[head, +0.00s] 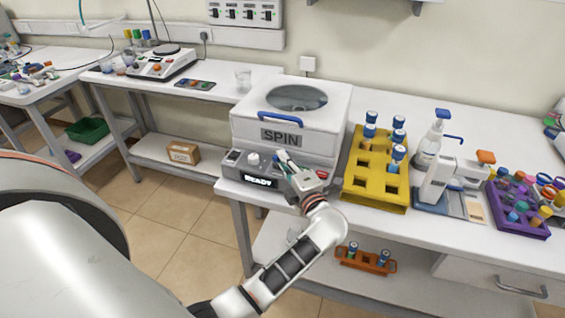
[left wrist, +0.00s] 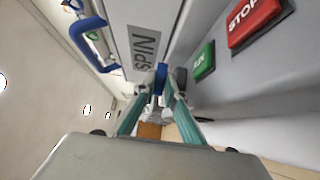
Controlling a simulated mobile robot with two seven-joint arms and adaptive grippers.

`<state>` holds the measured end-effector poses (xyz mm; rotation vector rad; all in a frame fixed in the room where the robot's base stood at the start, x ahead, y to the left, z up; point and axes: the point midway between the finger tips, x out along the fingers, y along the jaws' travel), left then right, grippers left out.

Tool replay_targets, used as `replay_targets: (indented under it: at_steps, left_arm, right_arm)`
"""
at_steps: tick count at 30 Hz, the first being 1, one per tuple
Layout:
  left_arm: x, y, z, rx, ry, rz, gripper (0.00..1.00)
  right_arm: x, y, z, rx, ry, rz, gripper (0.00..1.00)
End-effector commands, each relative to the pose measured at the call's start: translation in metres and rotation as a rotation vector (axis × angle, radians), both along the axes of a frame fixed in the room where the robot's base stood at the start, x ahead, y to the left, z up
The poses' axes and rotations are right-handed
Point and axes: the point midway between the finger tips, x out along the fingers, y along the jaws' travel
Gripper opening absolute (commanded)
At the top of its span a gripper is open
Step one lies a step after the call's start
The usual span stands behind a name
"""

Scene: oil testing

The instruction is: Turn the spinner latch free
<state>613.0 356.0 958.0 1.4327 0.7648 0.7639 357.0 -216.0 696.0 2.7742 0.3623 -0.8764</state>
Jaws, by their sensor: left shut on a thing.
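The spinner (head: 290,115) is a white box with a round window in its lid, a blue handle (head: 294,118) and a SPIN label. Its front panel lights up READY (head: 258,182). A small blue latch (head: 281,156) is at its front, below the label; it also shows in the left wrist view (left wrist: 161,77). My left gripper (head: 287,163) is at the spinner's front, its teal fingers (left wrist: 155,100) closed on the latch. The fingers partly hide the latch, so its exact angle is unclear. My right gripper is out of view.
Green RUN (left wrist: 203,61) and red STOP (left wrist: 254,20) buttons are close beside the left gripper. A yellow rack (head: 374,190) with several blue-capped tubes stands right of the spinner. A spray bottle (head: 429,145) and purple rack (head: 520,222) are farther right.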

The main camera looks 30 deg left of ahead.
Motion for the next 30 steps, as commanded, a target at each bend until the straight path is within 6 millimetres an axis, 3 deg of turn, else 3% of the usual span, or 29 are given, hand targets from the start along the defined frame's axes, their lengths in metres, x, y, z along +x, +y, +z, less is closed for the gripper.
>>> replay_targets:
  at_steps: [19, 20, 21, 30]
  left_arm:
    - [0.0005, 0.0002, -0.0017, -0.002, 0.002, 0.054, 0.0]
    - [0.0005, 0.0002, -0.0018, -0.002, 0.002, 0.054, 0.16]
    - [0.0004, 0.0002, -0.0017, -0.002, 0.002, 0.054, 0.18]
    - [0.0007, 0.0002, -0.0005, 0.0, 0.0, 0.051, 0.18]
  right_arm:
    - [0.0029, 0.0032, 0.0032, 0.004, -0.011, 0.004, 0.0]
    - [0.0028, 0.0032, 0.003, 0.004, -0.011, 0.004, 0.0]
    - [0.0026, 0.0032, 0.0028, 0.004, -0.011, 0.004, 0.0]
    - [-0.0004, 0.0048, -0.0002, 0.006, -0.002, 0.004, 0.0]
